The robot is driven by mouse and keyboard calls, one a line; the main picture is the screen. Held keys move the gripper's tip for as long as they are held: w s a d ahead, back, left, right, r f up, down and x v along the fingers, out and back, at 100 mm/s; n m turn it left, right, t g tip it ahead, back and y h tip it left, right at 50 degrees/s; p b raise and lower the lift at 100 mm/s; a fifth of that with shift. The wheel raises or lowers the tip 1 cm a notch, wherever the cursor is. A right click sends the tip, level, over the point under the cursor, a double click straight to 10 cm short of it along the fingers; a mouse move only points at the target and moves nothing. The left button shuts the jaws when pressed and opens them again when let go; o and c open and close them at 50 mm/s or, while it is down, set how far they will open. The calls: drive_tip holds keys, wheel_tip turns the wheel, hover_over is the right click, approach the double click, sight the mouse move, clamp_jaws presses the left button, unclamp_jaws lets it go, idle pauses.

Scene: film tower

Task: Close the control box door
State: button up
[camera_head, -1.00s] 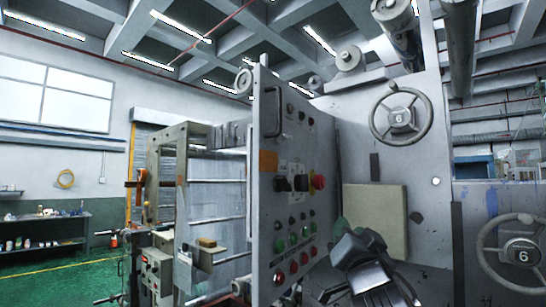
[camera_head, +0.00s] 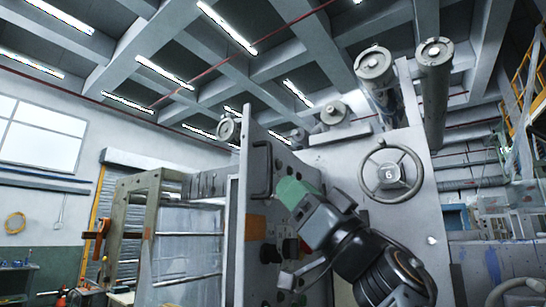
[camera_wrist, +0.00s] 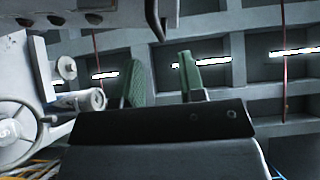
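The control box door (camera_head: 275,160) is a grey upright panel with buttons and knobs. It stands swung out, its near edge towards me. Its dark bar handle (camera_head: 262,168) is near the upper left of the panel. My gripper (camera_head: 292,192) with green fingertips is in front of the panel, a little right of and below the handle, and covers part of the controls. In the wrist view the green fingers (camera_wrist: 163,78) are apart with nothing between them. The panel (camera_wrist: 95,8) and handle (camera_wrist: 155,18) show along the top of that view. I cannot tell whether a finger touches the panel.
A grey machine wall with a handwheel (camera_head: 391,175) stands to the right, with thick rollers (camera_head: 376,65) above. A second handwheel (camera_head: 518,293) is at the lower right. A metal frame (camera_head: 140,225) stands to the left of the door. A shelf (camera_head: 18,280) is at the far left.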

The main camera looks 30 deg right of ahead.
drive_tip(key=p+x, duration=0.2)
drive_tip(key=x, duration=0.5)
drive_tip(key=shift+p, duration=0.35)
drive_tip(key=shift+w+r, duration=0.1)
clamp_jaws()
